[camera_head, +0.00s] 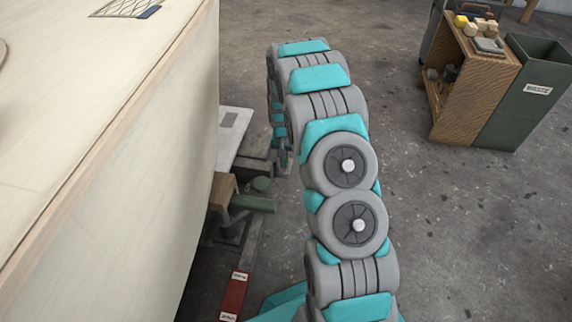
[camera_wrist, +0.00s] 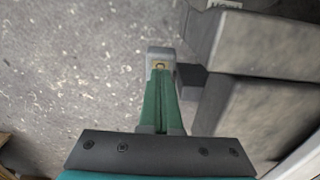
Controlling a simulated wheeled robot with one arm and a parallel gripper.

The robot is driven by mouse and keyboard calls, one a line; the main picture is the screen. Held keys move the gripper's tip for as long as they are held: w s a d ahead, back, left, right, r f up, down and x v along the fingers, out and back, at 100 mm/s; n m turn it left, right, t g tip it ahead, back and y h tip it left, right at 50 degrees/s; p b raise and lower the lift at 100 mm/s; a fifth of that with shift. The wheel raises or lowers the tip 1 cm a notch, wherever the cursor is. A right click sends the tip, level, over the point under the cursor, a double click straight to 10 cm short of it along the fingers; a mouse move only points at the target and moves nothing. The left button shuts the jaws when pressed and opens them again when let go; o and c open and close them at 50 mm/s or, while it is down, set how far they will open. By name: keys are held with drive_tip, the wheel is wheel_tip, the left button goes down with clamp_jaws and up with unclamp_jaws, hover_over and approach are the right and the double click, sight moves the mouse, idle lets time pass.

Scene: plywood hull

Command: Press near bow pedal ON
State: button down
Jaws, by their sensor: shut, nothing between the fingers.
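A red pedal (camera_head: 235,296) with a small white label at each end lies low beside the hull in the head view. The label text is too small to read, and I cannot tell whether this is the near bow pedal. My gripper (camera_wrist: 160,62) shows in the wrist view, its green fingers together with grey tips and nothing held. It points down over the floor, just left of grey blocks (camera_wrist: 268,45). I cannot tell whether it touches them. In the head view my arm hides most of the gripper.
The pale plywood hull (camera_head: 150,130) fills the left of the head view. A wooden block (camera_head: 222,188) and green and grey fittings stand beside it. A wooden cabinet (camera_head: 475,85) and green waste bin (camera_head: 525,95) stand back right. Floor on the right is clear.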

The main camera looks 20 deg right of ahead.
drive_tip(key=shift+f, duration=0.75)
idle(0.6)
drive_tip(key=shift+r+p, duration=0.65)
drive_tip(key=shift+r, duration=2.85)
